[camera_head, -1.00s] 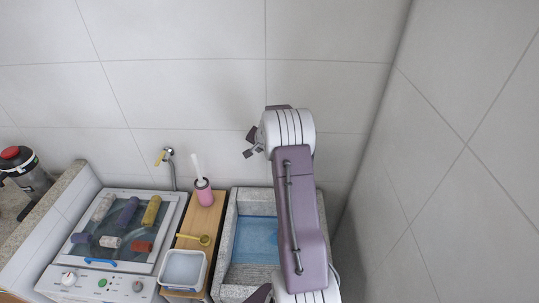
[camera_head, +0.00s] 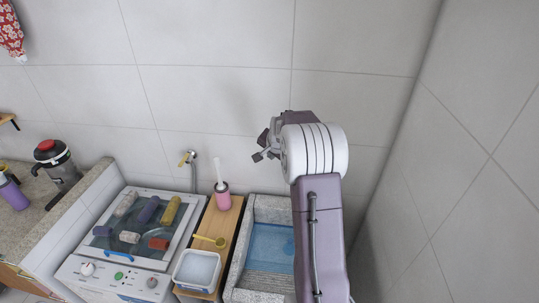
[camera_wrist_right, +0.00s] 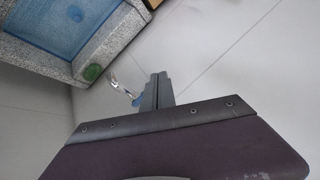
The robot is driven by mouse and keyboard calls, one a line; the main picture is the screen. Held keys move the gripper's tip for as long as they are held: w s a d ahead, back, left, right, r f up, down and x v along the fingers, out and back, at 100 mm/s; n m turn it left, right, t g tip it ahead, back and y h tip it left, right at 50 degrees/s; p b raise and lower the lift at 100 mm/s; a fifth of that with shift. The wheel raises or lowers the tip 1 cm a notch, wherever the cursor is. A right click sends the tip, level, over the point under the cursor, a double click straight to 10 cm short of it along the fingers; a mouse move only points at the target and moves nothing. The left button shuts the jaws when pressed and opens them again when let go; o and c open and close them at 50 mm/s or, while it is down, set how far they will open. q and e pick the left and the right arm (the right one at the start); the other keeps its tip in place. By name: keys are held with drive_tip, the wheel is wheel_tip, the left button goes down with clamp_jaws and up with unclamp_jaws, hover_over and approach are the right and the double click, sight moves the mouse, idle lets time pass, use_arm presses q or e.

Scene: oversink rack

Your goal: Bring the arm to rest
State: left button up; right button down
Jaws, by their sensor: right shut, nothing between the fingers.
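My right arm rises from the bottom right of the head view, bent at the top. Its right gripper (camera_head: 262,150) is a small dark shape left of the wrist, in front of the tiled wall and above the sink. In the right wrist view the gripper (camera_wrist_right: 158,82) has its two fingers together, with nothing between them. Beyond the fingers are the sink's edge and pale tiles. My left gripper is in neither view.
The stone sink (camera_head: 240,268) with a blue basin stands below my right arm. A wooden shelf (camera_head: 229,224) left of it holds a pink brush holder (camera_head: 223,201) and a white tub (camera_head: 197,270). A tap (camera_head: 188,158) is on the wall.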

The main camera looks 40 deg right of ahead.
drive_tip(key=s+a+f+n+y+b, duration=0.15)
drive_tip(key=a+f+b, duration=0.25)
drive_tip(key=a, duration=0.5)
drive_tip(key=s+a+f+n+y+b, duration=0.1)
drive_tip(key=a+f+n+b, duration=0.3)
drive_tip(key=a, duration=0.5)
drive_tip(key=s+a+f+n+g+b, duration=0.2)
drive_tip(key=s+a+f+n+b, duration=0.15)
drive_tip(key=s+a+f, duration=0.55)
drive_tip(key=s+f+n+g, duration=0.1)
drive_tip(key=s+f+n, duration=0.1)
drive_tip(key=s, duration=0.4)
drive_tip(key=s+f+n+g, duration=0.2)
drive_tip(key=s, duration=0.5)
drive_tip(key=shift+s+d+n+y, duration=0.2)
drive_tip(key=shift+d+n+y, duration=0.15)
drive_tip(key=shift+n+y, duration=0.1)
